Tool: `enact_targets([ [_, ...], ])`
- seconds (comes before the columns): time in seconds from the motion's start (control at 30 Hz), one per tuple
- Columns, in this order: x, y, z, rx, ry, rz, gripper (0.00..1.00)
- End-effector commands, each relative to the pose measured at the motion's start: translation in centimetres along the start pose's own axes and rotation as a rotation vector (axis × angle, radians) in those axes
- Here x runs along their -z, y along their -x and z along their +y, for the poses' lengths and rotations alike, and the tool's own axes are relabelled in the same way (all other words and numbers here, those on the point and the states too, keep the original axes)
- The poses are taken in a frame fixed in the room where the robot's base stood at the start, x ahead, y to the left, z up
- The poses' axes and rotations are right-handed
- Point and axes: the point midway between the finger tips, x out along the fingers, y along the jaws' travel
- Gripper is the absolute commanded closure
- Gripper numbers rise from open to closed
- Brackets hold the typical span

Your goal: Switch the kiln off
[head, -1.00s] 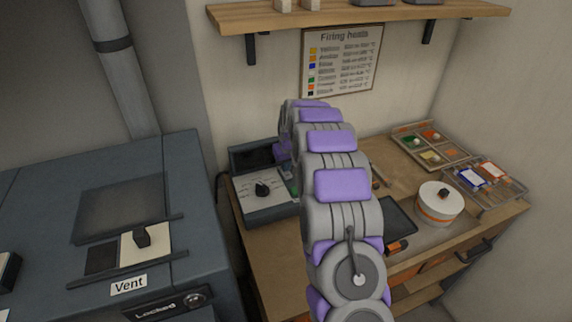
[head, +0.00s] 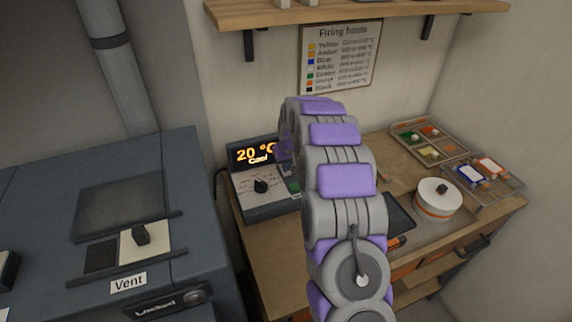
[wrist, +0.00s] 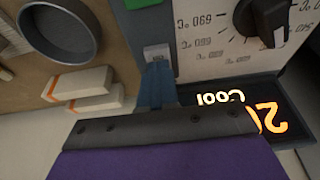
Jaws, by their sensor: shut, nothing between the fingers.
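The kiln's control box (head: 268,208) stands on the wooden bench, with a black dial (head: 260,186) on its sloped face. Its display (head: 243,154) is lit and reads "20 °C Cool"; it also shows upside down in the wrist view (wrist: 250,112). A small white rocker switch (wrist: 157,53) sits beside the dial's scale. My gripper (wrist: 158,68) is shut and empty, its blue fingertips at the lower edge of this switch; I cannot tell whether they touch. In the head view my arm hides the gripper. The blue-grey kiln (head: 190,235) stands at the left, its latch plate reading "Locked".
A vent slider (head: 141,234) is on the kiln top. A white round pot (head: 438,198), a dark tray (head: 399,213) and colour trays (head: 428,146) stand on the bench to the right. In the wrist view, a grey ring-shaped cup (wrist: 58,32) and white blocks (wrist: 85,90) lie left of the gripper.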

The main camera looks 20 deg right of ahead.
Motion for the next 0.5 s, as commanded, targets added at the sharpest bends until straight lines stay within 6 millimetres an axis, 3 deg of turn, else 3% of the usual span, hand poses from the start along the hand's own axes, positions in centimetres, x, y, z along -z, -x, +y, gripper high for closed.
enact_targets([
  [0.23,0.9,4.4,-0.6,-0.003,0.002,0.011,1.00],
  [0.5,0.4,10.3,-0.6,-0.002,0.001,0.013,1.00],
])
